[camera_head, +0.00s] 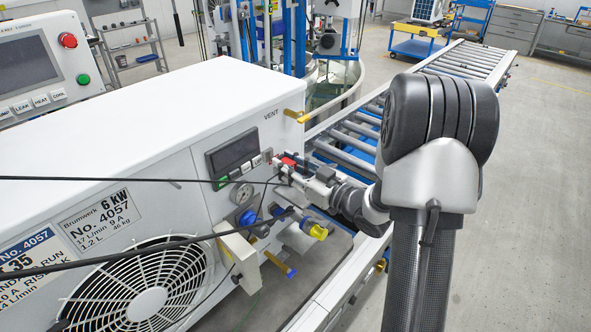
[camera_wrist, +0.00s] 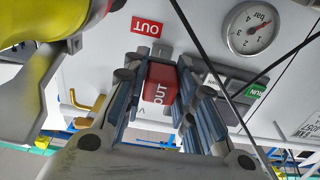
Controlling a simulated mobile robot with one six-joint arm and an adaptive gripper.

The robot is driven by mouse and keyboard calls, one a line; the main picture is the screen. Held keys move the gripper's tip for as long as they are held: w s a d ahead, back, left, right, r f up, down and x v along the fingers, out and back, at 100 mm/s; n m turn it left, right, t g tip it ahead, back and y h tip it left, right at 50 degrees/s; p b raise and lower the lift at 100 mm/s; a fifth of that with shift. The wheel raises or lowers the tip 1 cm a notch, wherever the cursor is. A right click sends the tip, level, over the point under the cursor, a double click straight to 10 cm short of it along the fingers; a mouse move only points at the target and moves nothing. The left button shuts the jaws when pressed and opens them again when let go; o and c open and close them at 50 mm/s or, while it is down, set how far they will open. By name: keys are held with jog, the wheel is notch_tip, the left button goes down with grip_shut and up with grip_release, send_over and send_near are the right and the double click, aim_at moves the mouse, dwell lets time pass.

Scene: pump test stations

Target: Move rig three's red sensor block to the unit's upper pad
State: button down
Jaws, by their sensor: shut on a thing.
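The white unit (camera_head: 150,100) carries a plate "No. 4057". A small grey piece (camera_wrist: 160,50) shows just behind the block; I cannot tell whether they touch. No rig number is readable.
A red "OUT" label (camera_wrist: 147,27) and a pressure gauge (camera_wrist: 251,27) are close by on the panel. Dark cables (camera_head: 150,180) cross in front of the unit. A yellow-ended fitting (camera_head: 317,231) juts out below my gripper. A roller conveyor (camera_head: 470,62) runs behind.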

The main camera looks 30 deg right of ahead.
jog(key=shift+x, duration=1.05)
jog(key=shift+w+a+b, duration=0.2)
jog(key=shift+w+b, duration=0.15)
jog(key=shift+w, duration=0.15)
dwell(2.0)
jog(key=c, duration=1.2)
grip_release()
jog(key=shift+s, duration=0.1)
jog(key=v, duration=1.2)
